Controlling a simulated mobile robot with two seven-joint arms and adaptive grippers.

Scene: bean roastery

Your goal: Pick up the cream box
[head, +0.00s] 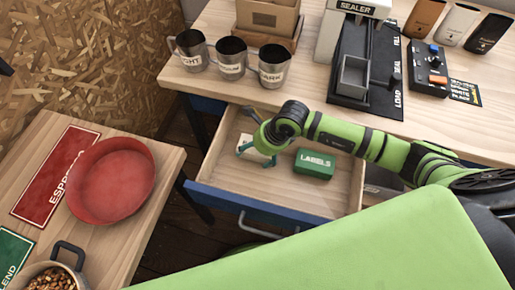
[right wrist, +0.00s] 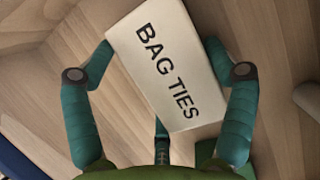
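The cream box (right wrist: 165,65), lettered "BAG TIES", lies in the open drawer. In the head view a small pale part of it (head: 244,140) shows beside my right gripper, which hides the rest. My right gripper (head: 257,154) is down in the left part of the drawer. In the right wrist view its teal fingers (right wrist: 160,52) are spread wide on either side of the box. I cannot tell whether the fingertips touch it. My left gripper is not in view.
A green "LABELS" box (head: 315,164) lies in the drawer (head: 280,204), right of my gripper. The worktop above holds metal cups (head: 231,58) and a sealer (head: 352,75). A side table at left holds a red bowl (head: 110,180) and a pot of beans (head: 52,276).

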